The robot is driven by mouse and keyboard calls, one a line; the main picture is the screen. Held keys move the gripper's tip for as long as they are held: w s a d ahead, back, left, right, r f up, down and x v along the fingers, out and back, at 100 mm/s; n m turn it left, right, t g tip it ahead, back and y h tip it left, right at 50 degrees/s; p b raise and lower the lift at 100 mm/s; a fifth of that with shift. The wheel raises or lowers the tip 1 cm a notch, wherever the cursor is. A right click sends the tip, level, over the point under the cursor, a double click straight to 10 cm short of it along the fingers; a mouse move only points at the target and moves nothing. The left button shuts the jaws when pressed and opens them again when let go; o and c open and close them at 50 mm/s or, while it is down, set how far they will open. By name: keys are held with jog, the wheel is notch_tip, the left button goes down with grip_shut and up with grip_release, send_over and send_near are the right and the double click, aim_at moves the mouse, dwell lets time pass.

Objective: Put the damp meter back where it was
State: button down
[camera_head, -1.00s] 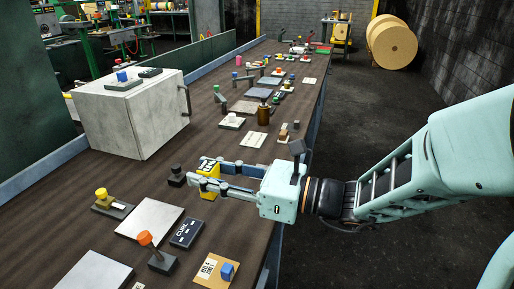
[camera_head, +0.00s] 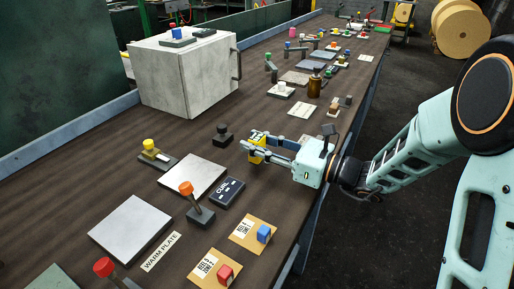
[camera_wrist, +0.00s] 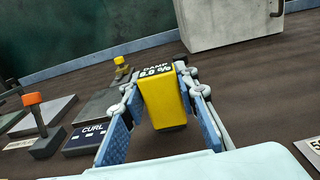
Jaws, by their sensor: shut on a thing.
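The damp meter (camera_wrist: 164,99) is a yellow block with a dark top face reading "DAMP 6.0 %" in the wrist view. It also shows in the head view (camera_head: 257,150), partly hidden by the fingers. My gripper (camera_head: 268,148) is shut on it, one finger on each side, near the middle of the bench. In the wrist view the fingers (camera_wrist: 165,112) flank the meter, which stands roughly upright. I cannot tell whether its base touches the bench.
A dark "CURL" meter (camera_head: 227,192) lies near the gripper, beside a grey plate (camera_head: 193,176). A black-knobbed block (camera_head: 222,137) stands just left of the meter. A large white box (camera_head: 182,75) stands behind. Orange-, yellow- and red-knobbed levers stand toward the front. Bare bench (camera_head: 130,170) lies at left.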

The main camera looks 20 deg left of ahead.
jog(key=shift+f, duration=0.35)
jog(key=shift+f, duration=0.2)
jog(key=c, duration=1.5)
grip_release()
jog(key=shift+r, duration=0.1)
jog(key=shift+d+r, duration=0.1)
jog(key=shift+d, duration=0.1)
jog(key=d, duration=0.4)
jog(key=d+p, duration=0.1)
jog(key=d, duration=0.2)
jog(key=s+d, duration=0.1)
jog(key=d, duration=0.3)
jog(key=shift+d, duration=0.3)
